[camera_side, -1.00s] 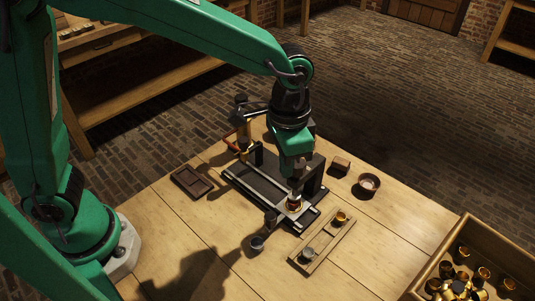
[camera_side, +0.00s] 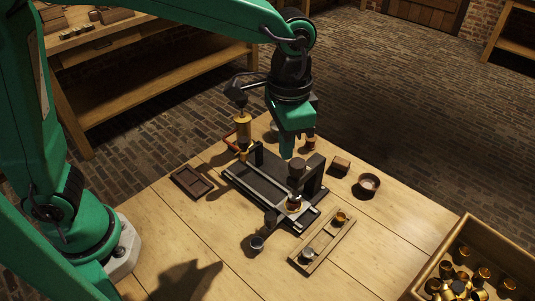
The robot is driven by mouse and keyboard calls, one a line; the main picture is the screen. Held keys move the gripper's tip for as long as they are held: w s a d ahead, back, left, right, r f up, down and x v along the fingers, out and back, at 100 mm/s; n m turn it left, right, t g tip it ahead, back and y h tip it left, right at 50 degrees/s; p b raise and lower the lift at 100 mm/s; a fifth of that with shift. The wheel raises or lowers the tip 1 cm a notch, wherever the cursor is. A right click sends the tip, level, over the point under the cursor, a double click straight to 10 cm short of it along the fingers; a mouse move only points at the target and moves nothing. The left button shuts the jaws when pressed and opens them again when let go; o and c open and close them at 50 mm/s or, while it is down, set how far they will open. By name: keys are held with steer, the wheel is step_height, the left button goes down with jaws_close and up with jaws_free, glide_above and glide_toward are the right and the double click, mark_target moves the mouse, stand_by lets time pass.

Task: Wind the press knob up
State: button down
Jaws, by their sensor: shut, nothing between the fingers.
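The press (camera_side: 262,183) is a dark metal frame on the table, with rails and an upright block at its right end. A dark round knob (camera_side: 297,167) stands on the press near that block. I take it to be the press knob. My gripper (camera_side: 287,156) is shut and empty, pointing down just above and left of the knob. I cannot tell whether it touches the knob.
A wooden rack (camera_side: 322,243) with small cups lies in front of the press. A dark tray (camera_side: 192,181) is at left, a brown block (camera_side: 341,164) and a round bowl (camera_side: 369,184) at right. A brass burner-like piece (camera_side: 243,126) stands behind. A crate (camera_side: 420,283) of brass cups is at the lower right.

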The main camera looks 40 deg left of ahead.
mark_target(297, 170)
steer(key=shift+r, duration=0.4)
steer(key=shift+w+a, duration=0.1)
steer(key=shift+w+a+r, duration=0.25)
steer(key=shift+w+a, duration=0.15)
steer(key=shift+a, duration=0.15)
steer(key=shift+w+a+r, duration=0.2)
steer(key=shift+w+a, duration=0.2)
steer(key=shift+a, duration=0.1)
steer(key=shift+f, duration=0.15)
step_height(297, 170, down, 7)
steer(key=shift+w+d, duration=0.1)
steer(key=shift+d, duration=0.05)
stand_by(1.1)
